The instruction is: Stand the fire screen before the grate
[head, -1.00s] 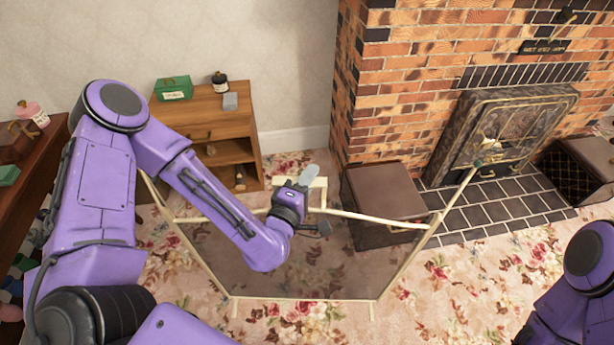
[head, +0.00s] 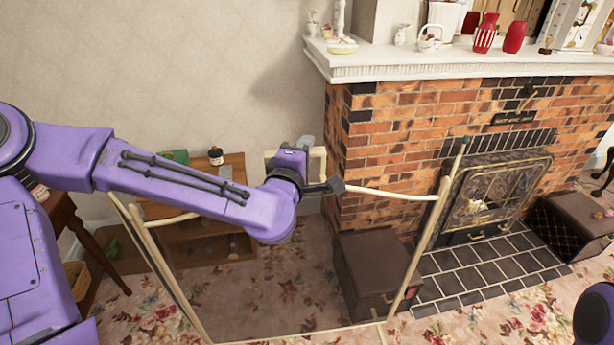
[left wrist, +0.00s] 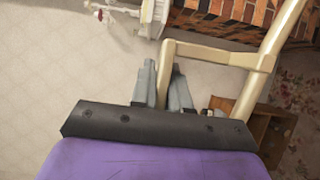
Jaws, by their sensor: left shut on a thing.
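The fire screen (head: 270,295) has a cream frame, a dark see-through panel and folding side wings. It fills the lower middle of the head view, in front and left of the hearth. My left gripper (head: 306,146) is shut on the cream handle at its top; the handle also shows in the left wrist view (left wrist: 210,54), at the gripper's fingers (left wrist: 163,80). The grate (head: 497,197) is set in the brick fireplace at the right, beyond the screen's right wing. Whether the screen's feet touch the carpet is unclear. My right gripper is out of view.
A brown box (head: 372,262) stands left of the dark tiled hearth (head: 478,268), behind the screen's right part. Another box (head: 575,228) stands right of the hearth. A wooden shelf unit (head: 238,180) is behind the screen. The white mantel (head: 440,65) holds ornaments.

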